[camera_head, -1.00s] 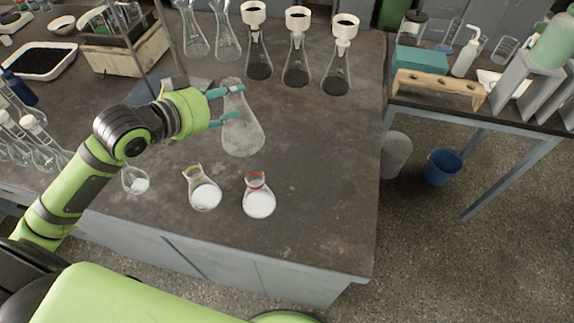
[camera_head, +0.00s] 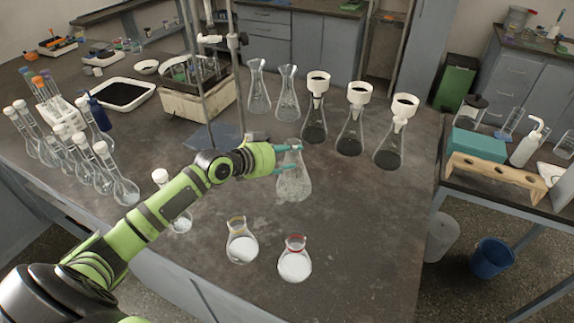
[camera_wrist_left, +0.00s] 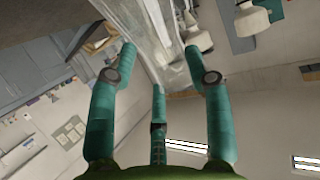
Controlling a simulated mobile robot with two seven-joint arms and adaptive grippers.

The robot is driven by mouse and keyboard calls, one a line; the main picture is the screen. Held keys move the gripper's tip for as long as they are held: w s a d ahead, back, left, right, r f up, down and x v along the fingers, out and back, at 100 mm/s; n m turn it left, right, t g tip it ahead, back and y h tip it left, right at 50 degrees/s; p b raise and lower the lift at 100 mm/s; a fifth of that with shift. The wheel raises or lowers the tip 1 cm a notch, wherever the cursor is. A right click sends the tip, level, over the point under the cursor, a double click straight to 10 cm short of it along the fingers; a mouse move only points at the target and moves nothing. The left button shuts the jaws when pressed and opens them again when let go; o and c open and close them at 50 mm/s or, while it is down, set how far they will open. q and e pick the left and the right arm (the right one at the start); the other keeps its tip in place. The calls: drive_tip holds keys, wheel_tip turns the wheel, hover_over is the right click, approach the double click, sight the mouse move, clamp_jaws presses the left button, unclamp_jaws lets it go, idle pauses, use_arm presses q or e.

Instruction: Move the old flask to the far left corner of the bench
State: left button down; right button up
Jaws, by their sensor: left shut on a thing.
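The old flask, a cloudy, scuffed clear conical flask (camera_head: 294,181), is at the middle of the bench (camera_head: 350,220). My left gripper (camera_head: 287,159) reaches it from the left, its teal fingers shut on the upper part of the flask. In the left wrist view the flask glass (camera_wrist_left: 152,38) runs between my teal fingers (camera_wrist_left: 165,72). I cannot tell whether its base touches the bench. My right gripper is not in view.
A flask with a yellow band (camera_head: 241,243) and one with a red band (camera_head: 294,262) stand in front. Several white-capped flasks (camera_head: 103,170) stand left.

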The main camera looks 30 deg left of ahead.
sight(287, 173)
use_arm(q)
drive_tip(key=shift+f, duration=1.95)
drive_tip(key=c, duration=0.5)
unclamp_jaws()
drive_tip(key=shift+s, duration=0.1)
drive_tip(key=shift+b+v, duration=0.4)
drive_tip(key=shift+v, duration=5.6)
